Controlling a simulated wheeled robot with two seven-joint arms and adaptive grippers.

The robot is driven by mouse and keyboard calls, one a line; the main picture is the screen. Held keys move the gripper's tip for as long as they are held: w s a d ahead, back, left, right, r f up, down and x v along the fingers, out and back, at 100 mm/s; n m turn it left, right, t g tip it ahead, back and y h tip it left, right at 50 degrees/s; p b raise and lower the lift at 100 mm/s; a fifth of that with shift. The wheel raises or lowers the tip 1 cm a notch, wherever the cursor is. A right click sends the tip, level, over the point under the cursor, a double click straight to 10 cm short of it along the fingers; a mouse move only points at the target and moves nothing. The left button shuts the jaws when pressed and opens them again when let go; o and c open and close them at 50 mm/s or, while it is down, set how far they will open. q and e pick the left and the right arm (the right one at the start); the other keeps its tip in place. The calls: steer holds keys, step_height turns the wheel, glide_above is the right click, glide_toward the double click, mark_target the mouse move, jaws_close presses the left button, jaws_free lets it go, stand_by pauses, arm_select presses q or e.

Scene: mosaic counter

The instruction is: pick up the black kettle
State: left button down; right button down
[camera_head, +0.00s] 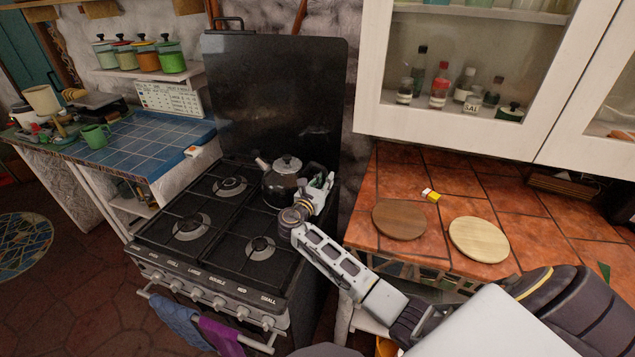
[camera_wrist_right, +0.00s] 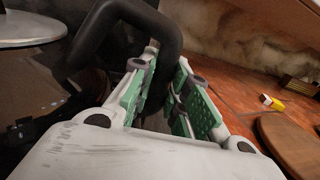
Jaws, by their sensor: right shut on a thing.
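The black kettle (camera_head: 279,186) stands upright at the back right of the stove, with a shiny lid and a spout pointing up to the left. My right gripper (camera_head: 322,181) is at its right side, shut on the kettle's handle. In the right wrist view the thick black handle (camera_wrist_right: 112,20) runs in between the green-padded fingers (camera_wrist_right: 163,92), and the metal lid (camera_wrist_right: 30,28) shows at the upper left. The kettle's base looks to be on the stove grate; a small gap cannot be ruled out. My left gripper is not in view.
The black stove (camera_head: 200,222) has several burners, front knobs and towels on its rail. Its raised black cover (camera_head: 270,95) stands behind the kettle. To the right, a red-tiled counter (camera_head: 470,190) holds two round boards (camera_head: 399,219) and a small yellow-white box (camera_head: 431,195), beneath a white cabinet (camera_head: 450,115).

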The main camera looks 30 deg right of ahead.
mark_target(324, 168)
steer(key=shift+w+r, duration=0.1)
steer(key=shift+r, duration=4.8)
steer(key=c, duration=1.9)
jaws_free()
jaws_close()
steer(key=shift+a+f, duration=0.1)
